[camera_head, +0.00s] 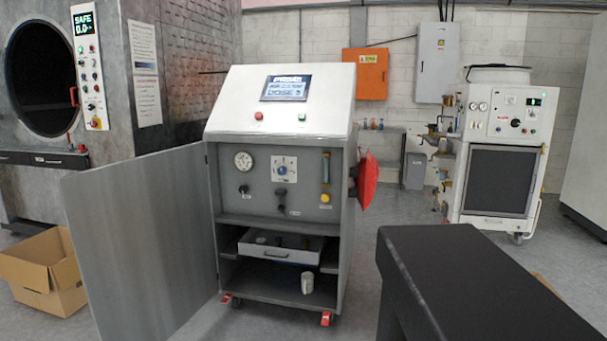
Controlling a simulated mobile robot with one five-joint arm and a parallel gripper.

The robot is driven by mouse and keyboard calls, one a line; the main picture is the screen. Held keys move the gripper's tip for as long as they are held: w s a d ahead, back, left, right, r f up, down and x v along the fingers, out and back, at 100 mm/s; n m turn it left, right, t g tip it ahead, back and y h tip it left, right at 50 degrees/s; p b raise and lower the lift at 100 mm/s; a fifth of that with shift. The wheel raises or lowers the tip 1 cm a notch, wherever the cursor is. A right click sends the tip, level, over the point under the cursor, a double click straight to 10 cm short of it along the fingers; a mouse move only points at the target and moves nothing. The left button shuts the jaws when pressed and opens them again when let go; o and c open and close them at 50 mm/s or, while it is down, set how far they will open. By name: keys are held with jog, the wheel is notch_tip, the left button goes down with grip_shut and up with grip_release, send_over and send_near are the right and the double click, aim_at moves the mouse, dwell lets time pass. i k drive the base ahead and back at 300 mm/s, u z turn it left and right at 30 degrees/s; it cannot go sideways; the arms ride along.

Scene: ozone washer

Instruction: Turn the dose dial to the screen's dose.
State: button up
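The grey cabinet (279,140) stands in the middle with its sloped white top facing me. Its screen (286,88) has a lower line that appears to read "DOSE 5"; the smaller text above is hard to read. The dial with a blue centre on a white marked plate (284,169) is in the middle of the front panel and is the likely dose dial. Its marks and pointer are too small to read. My gripper is not in view.
A gauge (243,161), black knobs and a yellow knob (325,198) surround the dial. The open cabinet door (140,235) extends left. A cardboard box (45,270) lies beyond it. A black flat-topped block (480,280) fills the lower right. Floor shows between block and cabinet.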

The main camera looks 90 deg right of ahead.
aim_at(282, 171)
jog(key=z, duration=4.8)
jog(key=i, duration=0.1)
jog(key=u, duration=3.35)
jog(key=i, duration=1)
jog(key=z, duration=0.15)
